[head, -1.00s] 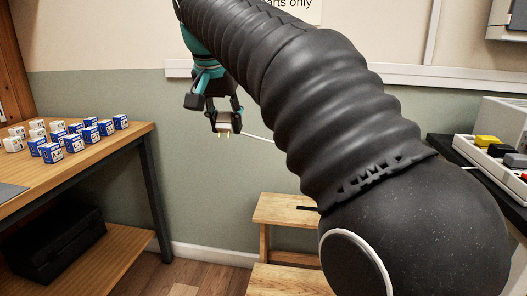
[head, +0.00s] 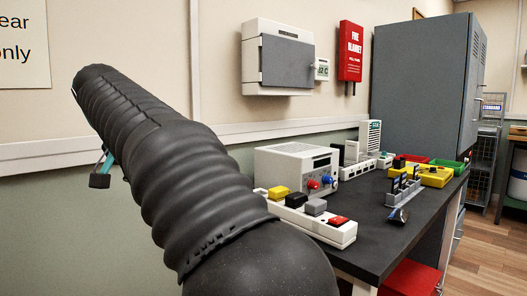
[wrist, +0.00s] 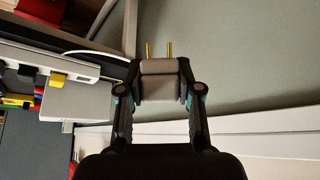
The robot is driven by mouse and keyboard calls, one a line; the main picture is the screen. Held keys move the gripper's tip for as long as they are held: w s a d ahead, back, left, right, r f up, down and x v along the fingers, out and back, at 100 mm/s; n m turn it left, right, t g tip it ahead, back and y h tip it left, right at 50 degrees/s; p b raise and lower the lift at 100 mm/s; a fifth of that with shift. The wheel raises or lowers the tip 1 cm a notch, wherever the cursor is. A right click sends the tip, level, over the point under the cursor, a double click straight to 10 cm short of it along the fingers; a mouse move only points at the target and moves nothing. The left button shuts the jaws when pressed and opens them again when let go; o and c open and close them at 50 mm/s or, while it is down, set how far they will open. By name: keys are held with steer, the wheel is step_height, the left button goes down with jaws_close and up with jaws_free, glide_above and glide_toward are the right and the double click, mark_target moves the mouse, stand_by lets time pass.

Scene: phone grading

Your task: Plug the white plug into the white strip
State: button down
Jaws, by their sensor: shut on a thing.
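My gripper (wrist: 161,88) is shut on the plug (wrist: 162,68), which looks pale grey in the wrist view. Its two brass pins point to the top of that picture, away from my gripper, and touch nothing. In the head view the plug and fingertips are hidden behind my arm. The white strip (head: 345,237) lies along the near edge of the dark bench, right of my arm. Yellow, black, grey and red plugs sit on it, and my arm hides its left end. Its pale edge and the yellow plug also show at left in the wrist view.
A white power supply (head: 296,163) stands behind the strip on the dark bench (head: 375,215). A yellow device (head: 436,177) and a stand with dark pieces (head: 402,190) are further right. A wall box (head: 278,58) hangs above. A red item (head: 412,278) is below the bench.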

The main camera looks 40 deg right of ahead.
steer(key=w+d+m+g+h, duration=0.1)
steer(key=w+d+m+h, duration=0.15)
steer(key=d, duration=0.65)
steer(key=w+d+m+h, duration=0.1)
steer(key=d+m+h, duration=0.2)
steer(key=d, duration=0.7)
step_height(320, 180, up, 3)
steer(key=m+g+h, duration=0.3)
steer(key=m, duration=0.1)
glide_above(266, 191)
steer(key=a, duration=0.2)
steer(key=shift+n, duration=0.25)
steer(key=shift+s+a+f+b, duration=0.1)
steer(key=shift+a+f+b, duration=0.05)
steer(key=shift+f+b, duration=1.8)
steer(key=shift+s+a+f+b, duration=0.1)
steer(key=shift+f+b, duration=1.45)
steer(key=shift+f, duration=0.75)
steer(key=shift+a+f+b, duration=0.1)
steer(key=shift+f+b, duration=1.3)
steer(key=c, duration=0.8)
jaws_free()
steer(key=shift+o, duration=0.5)
steer(key=shift+f, duration=0.15)
steer(key=shift+a, duration=0.1)
steer(key=v, duration=1.2)
steer(key=shift+s+r, duration=0.25)
